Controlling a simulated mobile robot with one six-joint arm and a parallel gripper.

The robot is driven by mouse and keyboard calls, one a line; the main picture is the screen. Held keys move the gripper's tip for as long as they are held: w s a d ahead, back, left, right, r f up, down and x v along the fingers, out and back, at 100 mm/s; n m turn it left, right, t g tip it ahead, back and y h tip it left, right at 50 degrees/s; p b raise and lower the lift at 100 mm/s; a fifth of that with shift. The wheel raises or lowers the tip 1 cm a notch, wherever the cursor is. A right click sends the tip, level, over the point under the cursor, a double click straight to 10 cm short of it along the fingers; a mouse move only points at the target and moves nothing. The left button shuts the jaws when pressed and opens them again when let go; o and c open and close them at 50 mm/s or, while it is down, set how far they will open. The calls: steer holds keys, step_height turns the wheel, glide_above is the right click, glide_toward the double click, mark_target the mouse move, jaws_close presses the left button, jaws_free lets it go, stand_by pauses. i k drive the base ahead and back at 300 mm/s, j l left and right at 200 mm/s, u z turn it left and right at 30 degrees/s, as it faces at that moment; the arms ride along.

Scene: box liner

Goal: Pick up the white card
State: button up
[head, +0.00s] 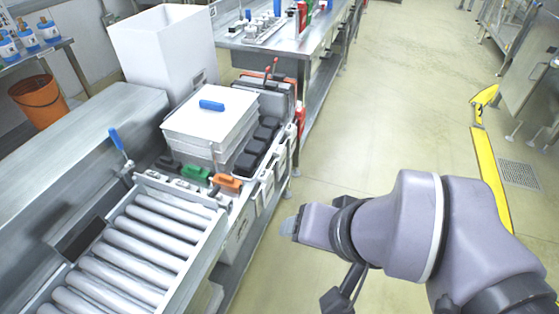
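A flat white card (225,120) seems to be the top layer of a white and grey stack left of centre. A blue block or handle (211,105) sits on top of it. I cannot tell whether the card is separate from the stack below. My gripper (290,226) is to the lower right of the stack, over the open floor beside the roller conveyor, clear of the card. It points left. Its fingertips are small and seen from the side, so I cannot tell whether it is open or holds anything.
A tall white box (160,45) stands behind the stack. Black, green (195,174) and orange (227,183) blocks lie around it. A roller conveyor (140,245) is in front. A steel table (290,45) stands beyond. The floor (385,110) to the right is mostly clear.

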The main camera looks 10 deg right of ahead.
mark_target(280, 151)
steer(key=z, duration=4.7)
steer(key=u, duration=4.7)
steer(key=i+l+u, duration=1.2)
steer(key=l+u, duration=0.15)
steer(key=l, duration=0.15)
